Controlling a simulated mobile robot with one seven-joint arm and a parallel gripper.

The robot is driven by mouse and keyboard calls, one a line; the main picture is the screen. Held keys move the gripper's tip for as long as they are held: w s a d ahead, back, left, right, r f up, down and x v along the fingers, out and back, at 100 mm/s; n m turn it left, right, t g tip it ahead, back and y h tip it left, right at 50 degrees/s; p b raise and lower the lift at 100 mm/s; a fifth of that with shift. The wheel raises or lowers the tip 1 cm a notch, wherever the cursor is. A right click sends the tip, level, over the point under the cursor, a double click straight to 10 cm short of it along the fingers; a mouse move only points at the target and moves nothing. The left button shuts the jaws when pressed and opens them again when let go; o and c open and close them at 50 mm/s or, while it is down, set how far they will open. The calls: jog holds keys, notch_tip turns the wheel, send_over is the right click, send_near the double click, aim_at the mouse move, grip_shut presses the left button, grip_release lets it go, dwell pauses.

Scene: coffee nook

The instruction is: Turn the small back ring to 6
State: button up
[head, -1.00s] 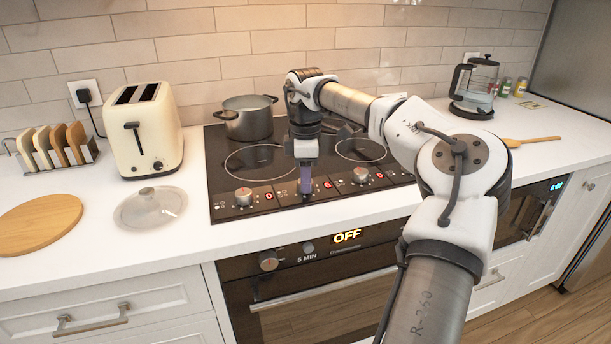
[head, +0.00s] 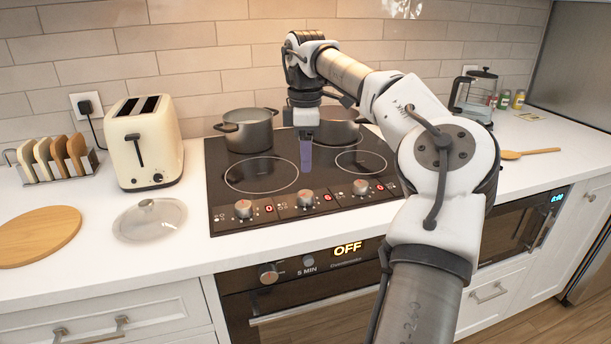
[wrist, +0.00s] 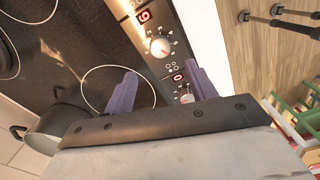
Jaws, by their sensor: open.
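The black cooktop (head: 216,165) has three silver knobs on its front strip. The middle knob (head: 305,196) has a red display (head: 327,197) beside it that reads 6. The left knob (head: 243,208) and right knob (head: 360,187) have displays reading 0. My gripper (head: 306,168) is open and empty above the cooktop, higher than the middle knob and apart from it. In the wrist view my gripper's purple fingers (wrist: 160,72) are spread. That view also shows the knob with the 6 (wrist: 160,46) and another knob with a 0, partly hidden by the gripper.
A grey pot (head: 248,132) stands at the cooktop's back left. A second pot (head: 340,128) stands at the back right, partly behind my arm. A glass lid (head: 150,220) and a cream toaster (head: 145,145) are to the left. The counter's right side holds a wooden spoon (head: 530,153).

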jog(key=shift+r, duration=2.3)
